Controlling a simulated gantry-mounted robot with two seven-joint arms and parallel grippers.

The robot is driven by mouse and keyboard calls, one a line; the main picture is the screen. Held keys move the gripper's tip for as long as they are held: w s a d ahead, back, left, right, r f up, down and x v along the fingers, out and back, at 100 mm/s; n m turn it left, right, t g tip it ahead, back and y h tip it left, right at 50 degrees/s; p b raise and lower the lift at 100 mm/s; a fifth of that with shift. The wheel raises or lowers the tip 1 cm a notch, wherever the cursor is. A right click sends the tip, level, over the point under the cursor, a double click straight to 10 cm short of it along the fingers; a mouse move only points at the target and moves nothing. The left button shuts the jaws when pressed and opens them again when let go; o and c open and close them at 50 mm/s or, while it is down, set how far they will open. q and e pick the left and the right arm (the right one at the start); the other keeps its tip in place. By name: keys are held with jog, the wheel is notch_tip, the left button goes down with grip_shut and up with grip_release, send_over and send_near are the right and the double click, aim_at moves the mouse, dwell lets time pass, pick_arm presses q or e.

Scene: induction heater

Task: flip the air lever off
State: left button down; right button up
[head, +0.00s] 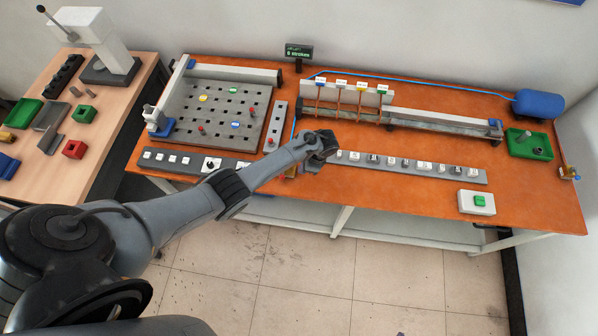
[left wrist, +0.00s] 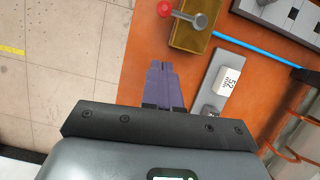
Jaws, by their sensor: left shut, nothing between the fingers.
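A brass-coloured block with a grey lever arm (left wrist: 190,20) shows at the top of the left wrist view. The lever ends in a red knob (left wrist: 164,8) on the left, out past the block. A small part of the brass block (head: 290,172) shows in the head view, mostly hidden behind my left arm. My left gripper (head: 330,147) is over the front of the orange bench. Its fingers (left wrist: 160,70) are shut and empty, pointing toward the block with a gap between, and they do not appear to touch the lever. My right gripper is not in view.
A blue hose (left wrist: 260,50) runs from the block. A grey strip with white labelled parts (head: 420,165) lies right of my gripper. A perforated plate (head: 215,110) is at left. A green-button box (head: 477,202) and blue tank (head: 540,104) are at right.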

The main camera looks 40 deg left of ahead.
pick_arm(q)
jog(key=shift+v, duration=2.65)
